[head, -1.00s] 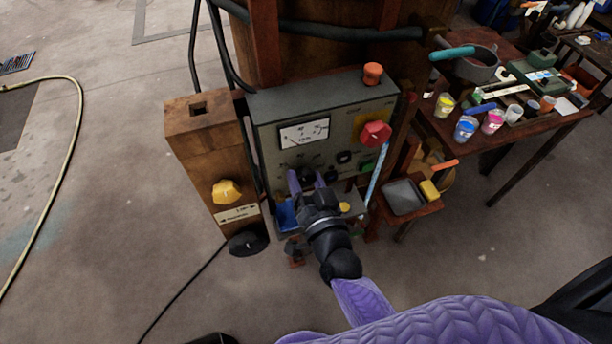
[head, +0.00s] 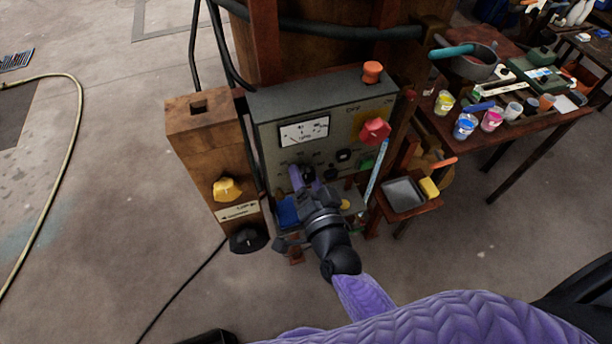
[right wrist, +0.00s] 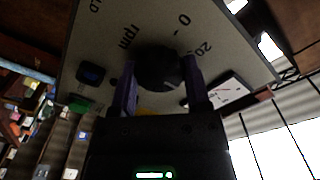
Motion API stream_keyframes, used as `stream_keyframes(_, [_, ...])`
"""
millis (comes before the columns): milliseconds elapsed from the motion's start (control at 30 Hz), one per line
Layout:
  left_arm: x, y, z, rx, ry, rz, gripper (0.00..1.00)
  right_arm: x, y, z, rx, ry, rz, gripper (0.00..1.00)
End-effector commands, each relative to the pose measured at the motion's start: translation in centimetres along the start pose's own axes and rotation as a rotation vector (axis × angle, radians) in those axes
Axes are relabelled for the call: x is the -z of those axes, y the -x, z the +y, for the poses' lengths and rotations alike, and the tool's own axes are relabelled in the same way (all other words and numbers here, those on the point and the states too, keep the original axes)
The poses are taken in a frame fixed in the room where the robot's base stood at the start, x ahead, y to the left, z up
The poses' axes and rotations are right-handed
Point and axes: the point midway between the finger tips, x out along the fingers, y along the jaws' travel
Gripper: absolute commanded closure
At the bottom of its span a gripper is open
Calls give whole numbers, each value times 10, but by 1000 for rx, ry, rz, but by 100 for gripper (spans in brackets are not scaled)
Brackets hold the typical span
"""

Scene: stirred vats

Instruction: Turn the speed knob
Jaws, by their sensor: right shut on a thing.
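The speed knob (right wrist: 158,68) is a round black knob on the grey control panel (right wrist: 105,50). The right wrist view shows the letters "rpm" and the numbers 0 and 20 around it. My right gripper (right wrist: 160,78) has one purple finger on each side of the knob and is shut on it. In the head view my right gripper (head: 306,177) is at the lower part of the panel (head: 268,130), and its fingers and wrist largely hide the knob. The knob's pointer cannot be made out. My left gripper is not in view.
The panel carries a white meter (head: 304,131), a red switch knob (head: 375,131) and an orange button (head: 372,72) on top. A wooden post with a yellow knob (head: 227,189) stands left. A small tray (head: 404,196) and a table of cups are right.

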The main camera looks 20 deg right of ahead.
Motion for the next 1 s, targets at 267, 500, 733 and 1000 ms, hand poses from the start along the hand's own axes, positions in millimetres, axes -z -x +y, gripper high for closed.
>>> stream_keyframes(267, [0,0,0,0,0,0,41,0,0,0,0,1,1,9])
stream_keyframes(500, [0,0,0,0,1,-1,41,0,0,0,0,1,1,4])
stream_keyframes(733, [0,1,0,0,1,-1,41,0,22,1,-2,4,-3,4])
stream_keyframes(1000, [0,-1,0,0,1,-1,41,-1,84,1,-2,3,-2,4])
